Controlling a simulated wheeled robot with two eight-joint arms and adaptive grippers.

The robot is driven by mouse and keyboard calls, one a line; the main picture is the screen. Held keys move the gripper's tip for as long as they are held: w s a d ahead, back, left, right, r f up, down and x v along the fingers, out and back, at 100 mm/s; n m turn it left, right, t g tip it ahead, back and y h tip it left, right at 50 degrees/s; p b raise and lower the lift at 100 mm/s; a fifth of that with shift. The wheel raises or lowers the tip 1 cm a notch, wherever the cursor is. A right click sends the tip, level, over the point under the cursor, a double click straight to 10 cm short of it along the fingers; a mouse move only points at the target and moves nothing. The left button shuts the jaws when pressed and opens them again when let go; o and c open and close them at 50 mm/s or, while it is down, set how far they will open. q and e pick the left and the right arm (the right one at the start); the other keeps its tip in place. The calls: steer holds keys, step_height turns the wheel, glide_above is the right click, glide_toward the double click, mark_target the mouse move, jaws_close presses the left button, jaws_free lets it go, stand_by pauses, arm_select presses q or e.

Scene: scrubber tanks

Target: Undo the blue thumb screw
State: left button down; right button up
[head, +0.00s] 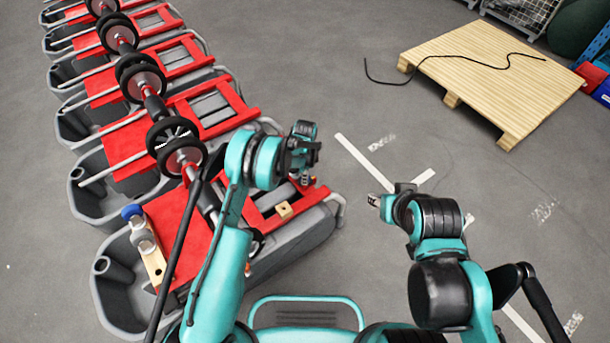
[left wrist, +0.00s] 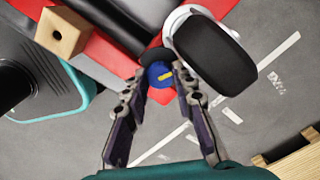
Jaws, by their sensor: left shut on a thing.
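The blue thumb screw (left wrist: 160,74) with a yellow mark shows in the left wrist view, between the tips of my left gripper (left wrist: 163,80). The fingers are shut on its sides. It sits by a dark round part at the edge of the red frame (left wrist: 105,62). In the head view my left gripper (head: 307,179) is over the right end of the nearest red-framed tank; the screw is hidden there. My right gripper (head: 373,201) is over bare floor to the right, too small to tell whether it is open.
A black rounded pad (left wrist: 215,55) is close to the right of the fingers. A wooden block with a hole (left wrist: 62,32) sits on the frame; it also shows in the head view (head: 283,209). A wooden pallet (head: 480,75) with a black cable lies behind.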

arm_select(q)
steer(key=shift+f+n, duration=0.1)
steer(key=shift+n, duration=1.1)
steer(key=c, duration=1.2)
jaws_free()
